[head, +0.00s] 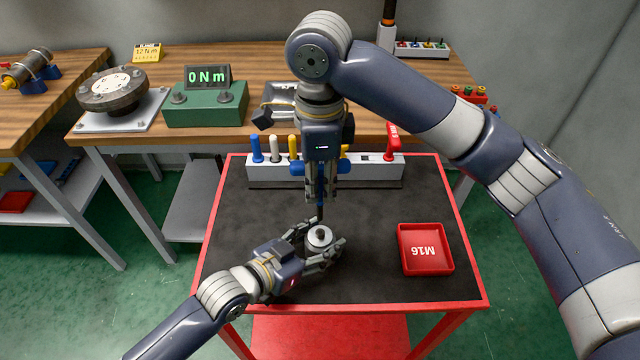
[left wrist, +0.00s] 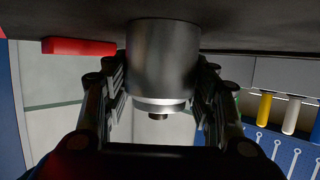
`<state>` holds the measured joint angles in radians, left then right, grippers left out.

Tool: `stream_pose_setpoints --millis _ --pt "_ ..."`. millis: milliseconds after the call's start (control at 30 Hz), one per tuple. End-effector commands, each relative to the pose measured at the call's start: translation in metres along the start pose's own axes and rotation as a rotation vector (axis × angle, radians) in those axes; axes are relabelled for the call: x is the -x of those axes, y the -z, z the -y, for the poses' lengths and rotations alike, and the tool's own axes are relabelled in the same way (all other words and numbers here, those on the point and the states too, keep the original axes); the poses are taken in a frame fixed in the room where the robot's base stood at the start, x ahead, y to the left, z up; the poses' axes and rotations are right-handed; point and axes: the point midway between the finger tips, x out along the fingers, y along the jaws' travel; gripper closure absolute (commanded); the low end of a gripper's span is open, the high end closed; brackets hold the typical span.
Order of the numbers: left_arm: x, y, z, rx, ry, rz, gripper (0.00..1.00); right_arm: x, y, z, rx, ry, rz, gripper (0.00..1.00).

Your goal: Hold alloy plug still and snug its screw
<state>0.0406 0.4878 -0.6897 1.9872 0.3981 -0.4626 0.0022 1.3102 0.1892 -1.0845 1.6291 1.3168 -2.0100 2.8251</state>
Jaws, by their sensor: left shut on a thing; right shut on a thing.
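The alloy plug (head: 320,237) is a short silver cylinder on the dark mat of the red cart, with a dark screw head on top. My left gripper (head: 322,247) is shut on it, one finger on each side. In the left wrist view the plug (left wrist: 163,62) shows large and upside down between the fingers, its dark screw (left wrist: 158,116) pointing down. My right gripper (head: 321,186) points down above the plug and is shut on a slim driver with a dark shaft (head: 320,212). The driver's tip is just above the screw or touching it; I cannot tell which.
A red M16 tray (head: 426,272) sits right of the plug. A pale tool rack (head: 265,172) with coloured handles stands along the cart's back edge. Behind it, a green box with a 0 N m display (head: 207,77) sits on the wooden bench. The mat's front is clear.

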Motion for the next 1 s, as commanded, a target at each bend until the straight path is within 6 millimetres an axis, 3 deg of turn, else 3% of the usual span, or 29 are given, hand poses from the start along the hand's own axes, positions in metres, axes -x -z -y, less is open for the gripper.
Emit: stream_pose_setpoints --millis 67,100,200,667,1000 --pt "0.000 -0.001 0.001 -0.001 0.001 0.002 0.84 0.000 0.000 0.000 0.000 0.000 0.000 1.00" --pt "0.000 -0.001 0.001 -0.001 0.001 0.002 0.43 0.000 0.000 0.000 0.000 0.001 0.001 1.00" --pt "0.000 -0.001 0.001 -0.001 0.001 0.002 0.24 0.000 0.000 0.000 0.000 0.001 0.001 1.00" --pt "0.008 -0.001 0.001 -0.001 0.001 0.003 0.24 0.000 0.000 0.000 0.000 0.001 0.001 1.00" --pt "0.077 -0.003 0.001 -0.003 0.001 0.007 0.24 0.000 0.000 0.000 0.000 0.001 0.001 1.00"
